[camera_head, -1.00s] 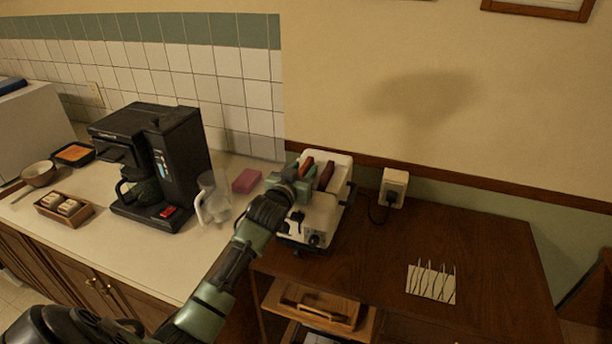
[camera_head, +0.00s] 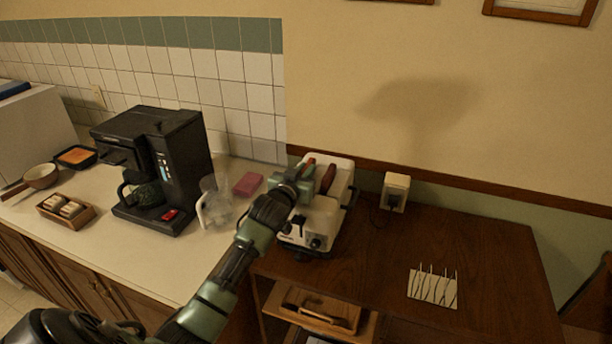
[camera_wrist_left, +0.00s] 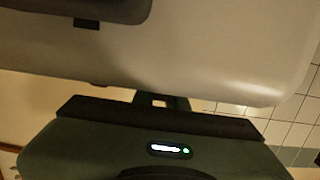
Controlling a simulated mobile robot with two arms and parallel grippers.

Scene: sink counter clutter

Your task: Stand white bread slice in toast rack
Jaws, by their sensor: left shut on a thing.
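A white toaster (camera_head: 318,217) stands at the left end of the brown wooden table. Reddish-brown edges of bread show at its top: one slice (camera_head: 309,162) at my gripper and another slice (camera_head: 328,179) to its right. My left gripper (camera_head: 303,178) is over the toaster top, shut on the slice at its left; the fingers hide most of it. I cannot tell by colour which slice is white bread. The toast rack (camera_head: 433,289), a pale base with thin wires, stands empty on the table to the right. The wrist view shows a large pale surface (camera_wrist_left: 200,60) close up.
A black coffee maker (camera_head: 160,165), a clear jug (camera_head: 214,205) and a pink sponge-like block (camera_head: 248,184) stand left of the toaster. A wall socket with plug (camera_head: 395,190) is behind. The tabletop between toaster and rack is clear.

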